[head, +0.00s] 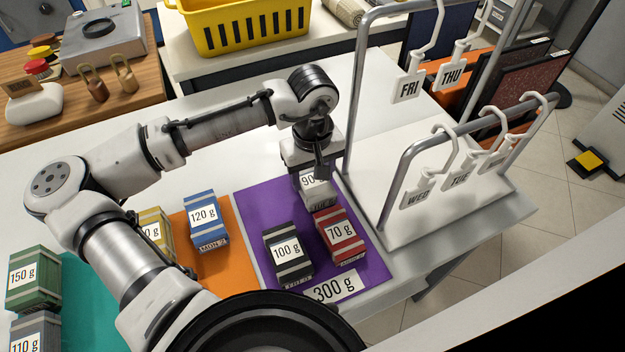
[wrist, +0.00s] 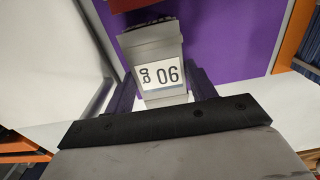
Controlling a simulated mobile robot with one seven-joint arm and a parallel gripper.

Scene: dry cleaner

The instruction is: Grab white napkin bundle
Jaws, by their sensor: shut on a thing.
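The white napkin bundle (head: 318,190), labelled 90 g, is at the back right of the purple mat (head: 262,215). My gripper (head: 309,172) is over it, and its body hides the bundle's upper part in the head view. In the wrist view the bundle (wrist: 160,75) sits between the two dark fingers of my gripper (wrist: 160,92), which are shut on it. The purple mat shows beyond it. I cannot tell whether the bundle touches the mat.
A red 70 g bundle (head: 335,235) stands just in front, with a black 100 g bundle (head: 288,254) to its left. A blue 120 g bundle (head: 203,220) is on the orange mat (head: 225,262). A metal rack (head: 357,100) with day tags stands close on the right.

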